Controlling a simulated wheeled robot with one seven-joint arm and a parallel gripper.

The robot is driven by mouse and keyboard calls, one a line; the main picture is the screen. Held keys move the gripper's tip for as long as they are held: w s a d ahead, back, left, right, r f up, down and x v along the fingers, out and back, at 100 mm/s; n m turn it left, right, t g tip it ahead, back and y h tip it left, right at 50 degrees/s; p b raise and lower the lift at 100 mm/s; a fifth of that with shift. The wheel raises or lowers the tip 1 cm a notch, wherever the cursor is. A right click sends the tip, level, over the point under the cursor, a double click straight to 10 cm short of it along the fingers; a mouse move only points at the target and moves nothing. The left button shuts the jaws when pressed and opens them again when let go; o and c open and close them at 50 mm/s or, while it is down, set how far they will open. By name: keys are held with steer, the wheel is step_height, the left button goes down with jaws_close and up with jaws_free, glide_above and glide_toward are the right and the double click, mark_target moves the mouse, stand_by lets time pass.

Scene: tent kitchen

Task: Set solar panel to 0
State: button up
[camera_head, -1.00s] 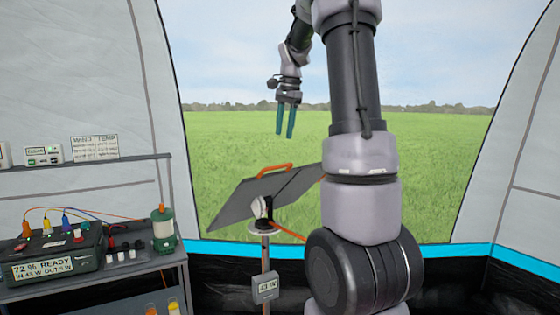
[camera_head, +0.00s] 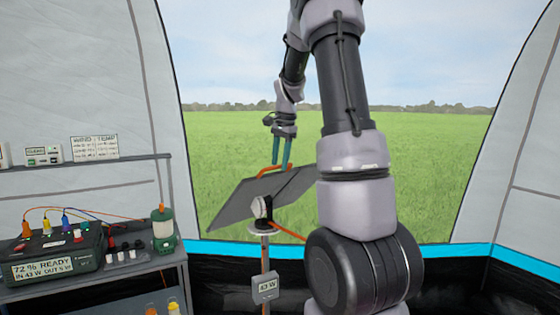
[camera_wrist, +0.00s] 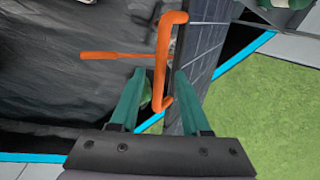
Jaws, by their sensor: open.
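The dark solar panel (camera_head: 250,200) sits tilted on a post in front of the tent opening, its right part hidden behind my arm. An orange handle (camera_head: 276,171) stands along its top edge. A small box on the post (camera_head: 265,288) reads 43 W. My gripper (camera_head: 281,166) points down at the handle, its teal fingers open. In the wrist view the orange handle (camera_wrist: 166,60) runs between the open fingers (camera_wrist: 153,92), with the panel edge (camera_wrist: 205,60) beside it. I cannot tell whether a finger touches the handle.
A power station (camera_head: 50,255) reading "72 % READY" stands on a grey shelf (camera_head: 110,280) at the left, with a green lantern (camera_head: 163,230). Open grass lies beyond the tent opening.

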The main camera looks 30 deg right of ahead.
jaws_close()
stand_by(1.3)
